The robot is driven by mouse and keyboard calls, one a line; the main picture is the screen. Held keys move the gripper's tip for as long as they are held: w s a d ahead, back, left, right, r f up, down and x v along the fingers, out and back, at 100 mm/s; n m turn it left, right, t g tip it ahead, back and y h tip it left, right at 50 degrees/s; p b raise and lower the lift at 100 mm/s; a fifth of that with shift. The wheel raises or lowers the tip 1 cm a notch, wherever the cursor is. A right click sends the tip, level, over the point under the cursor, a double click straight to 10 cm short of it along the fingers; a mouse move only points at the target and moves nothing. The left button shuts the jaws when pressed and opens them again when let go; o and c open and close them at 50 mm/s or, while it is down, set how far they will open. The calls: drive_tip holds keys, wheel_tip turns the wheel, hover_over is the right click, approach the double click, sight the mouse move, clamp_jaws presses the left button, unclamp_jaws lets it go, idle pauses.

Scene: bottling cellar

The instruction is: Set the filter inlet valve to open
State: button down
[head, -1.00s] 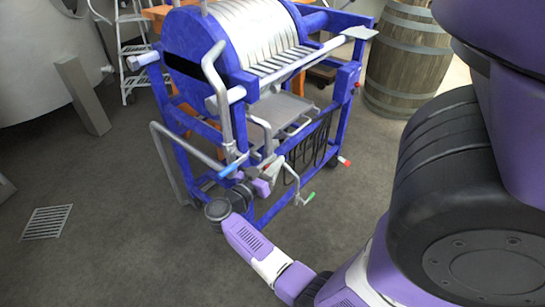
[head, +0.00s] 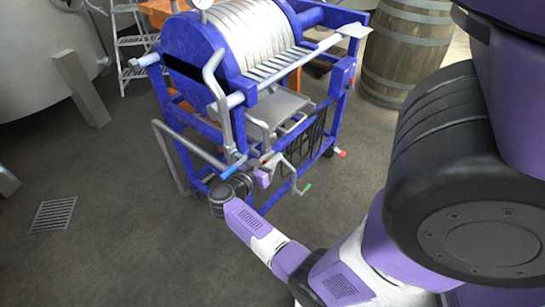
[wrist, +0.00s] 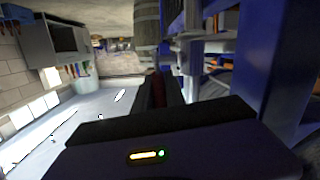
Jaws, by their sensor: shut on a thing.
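The filter is a blue-framed press with a pack of white plates (head: 258,38) in the head view. Pipes at its near lower end carry small levers with a blue handle (head: 231,171), a green handle (head: 307,187) and a red handle (head: 341,154). My gripper (head: 264,176) is at the pipework, between the blue and green handles. In the wrist view my gripper (wrist: 158,92) is shut on a narrow red handle (wrist: 158,86). Its fingers hide most of that handle. I cannot read any label, nor tell the valve's exact angle.
A wooden barrel (head: 407,48) stands behind the filter to the right. A stepladder (head: 131,42) and a large pale tank (head: 40,60) are at the left. A floor grate (head: 53,215) lies at the lower left. The floor left of the filter is mostly clear.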

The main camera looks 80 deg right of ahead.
drive_tip(key=c, duration=1.7)
unclamp_jaws()
drive_tip(key=shift+a, duration=0.1)
drive_tip(key=shift+p+v, duration=0.6)
drive_tip(key=shift+v, duration=3.3)
